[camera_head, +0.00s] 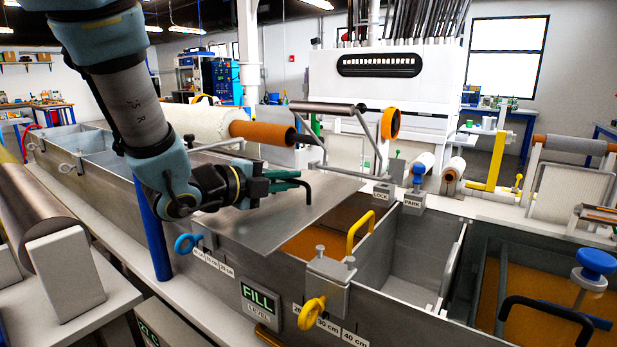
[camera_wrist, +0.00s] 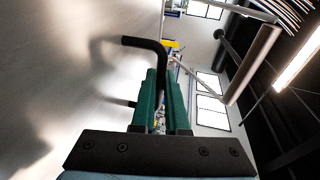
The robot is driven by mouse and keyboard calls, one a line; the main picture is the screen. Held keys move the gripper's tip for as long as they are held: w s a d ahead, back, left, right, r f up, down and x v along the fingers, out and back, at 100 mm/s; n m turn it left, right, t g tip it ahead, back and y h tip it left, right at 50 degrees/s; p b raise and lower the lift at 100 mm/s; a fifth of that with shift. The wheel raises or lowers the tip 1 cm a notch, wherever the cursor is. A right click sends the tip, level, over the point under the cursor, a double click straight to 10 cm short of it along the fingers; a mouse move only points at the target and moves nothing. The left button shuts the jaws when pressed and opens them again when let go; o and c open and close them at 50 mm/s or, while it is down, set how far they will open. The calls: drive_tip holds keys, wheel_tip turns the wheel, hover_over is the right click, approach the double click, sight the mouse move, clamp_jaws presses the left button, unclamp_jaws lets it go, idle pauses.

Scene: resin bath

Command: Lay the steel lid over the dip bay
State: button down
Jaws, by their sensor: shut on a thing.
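The steel lid (camera_head: 300,207) is a flat grey plate lying level over the trough, left of centre in the head view. In the wrist view the lid (camera_wrist: 60,90) fills the left side. My gripper (camera_head: 287,182) has dark green fingers and is shut on the lid's black bar handle (camera_wrist: 148,42); the fingers (camera_wrist: 160,85) also show in the wrist view. The dip bay (camera_head: 345,212) holds orange resin, visible along the lid's right side; the rest is hidden beneath it. I cannot tell whether the lid touches the rim.
A yellow handle (camera_head: 359,236) stands at the bay's right side, near a clamp block (camera_head: 328,283). An empty grey bay (camera_head: 410,260) lies to the right. A roller frame (camera_head: 328,110) rises behind the lid. LOCK (camera_head: 383,192) and PARK (camera_head: 412,202) blocks stand on the back rim.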

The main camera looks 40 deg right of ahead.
sight(317, 187)
drive_tip(key=x, duration=0.2)
drive_tip(key=r+p+x, duration=0.1)
drive_tip(key=x, duration=0.2)
drive_tip(key=shift+d+r, duration=0.1)
drive_tip(key=shift+d, duration=0.3)
drive_tip(key=shift+f+p, duration=0.85)
drive_tip(key=shift+f, duration=1)
drive_tip(key=c, duration=0.9)
unclamp_jaws()
drive_tip(key=b+v, duration=0.3)
drive_tip(key=v, duration=0.9)
